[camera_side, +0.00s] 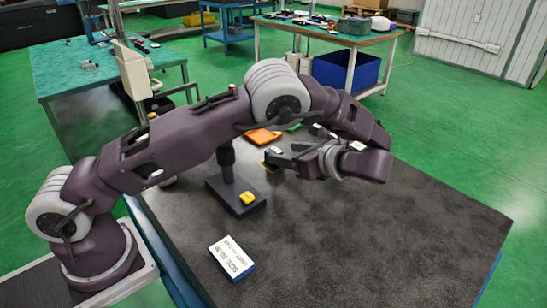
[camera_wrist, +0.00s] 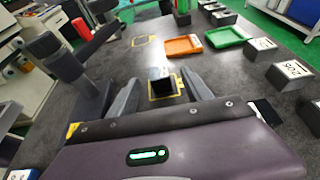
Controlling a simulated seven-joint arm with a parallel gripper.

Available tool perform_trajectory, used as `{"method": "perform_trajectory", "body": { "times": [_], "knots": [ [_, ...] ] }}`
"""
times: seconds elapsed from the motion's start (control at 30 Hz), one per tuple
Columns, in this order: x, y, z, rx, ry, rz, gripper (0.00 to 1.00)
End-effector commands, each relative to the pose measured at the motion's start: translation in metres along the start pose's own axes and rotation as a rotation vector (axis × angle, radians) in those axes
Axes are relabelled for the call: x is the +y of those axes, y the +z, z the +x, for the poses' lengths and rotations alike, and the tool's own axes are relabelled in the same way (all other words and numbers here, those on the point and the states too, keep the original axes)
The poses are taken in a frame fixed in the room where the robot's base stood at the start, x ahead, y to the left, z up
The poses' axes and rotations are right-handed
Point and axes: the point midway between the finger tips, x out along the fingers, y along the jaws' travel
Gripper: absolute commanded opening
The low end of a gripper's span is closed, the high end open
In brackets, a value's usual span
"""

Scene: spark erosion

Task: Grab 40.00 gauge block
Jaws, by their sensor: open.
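My gripper (camera_wrist: 160,91) is open, with its two dark fingers spread on either side of a small dark block with a pale upper part (camera_wrist: 161,82). That block stands inside a yellow outlined square (camera_wrist: 179,92) on the dark table. I cannot read a number on it, so I cannot tell whether it is the 40.00 gauge block. In the side view my gripper (camera_side: 272,158) is low over the table near the yellow outline, and the block is not clearly visible there. Several labelled blocks, including one at the right (camera_wrist: 290,74), stand in a row; their numbers are hard to read.
An orange tray (camera_side: 262,137) and a green tray (camera_wrist: 226,37) lie beyond the gripper. A dark stand with a post (camera_side: 225,194) carries a yellow piece (camera_side: 247,197) on its base. A white-topped box labelled SIZE (camera_side: 232,256) lies in front.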

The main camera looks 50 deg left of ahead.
Motion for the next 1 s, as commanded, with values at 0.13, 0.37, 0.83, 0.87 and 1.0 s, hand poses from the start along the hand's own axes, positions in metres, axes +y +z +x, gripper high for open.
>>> {"method": "perform_trajectory", "body": {
  "times": [0.13,0.37,0.83,0.87,1.0],
  "knots": [
    [0.003,-0.003,0.027,0.001,0.005,0.001,0.58],
    [0.003,-0.005,0.056,0.005,0.001,-0.002,0.58],
    [0.002,-0.005,0.055,0.005,0.001,-0.003,0.01],
    [0.003,-0.005,0.055,0.005,0.001,-0.004,0.0],
    [0.002,-0.005,0.055,0.005,0.001,-0.004,0.0]
  ]
}}
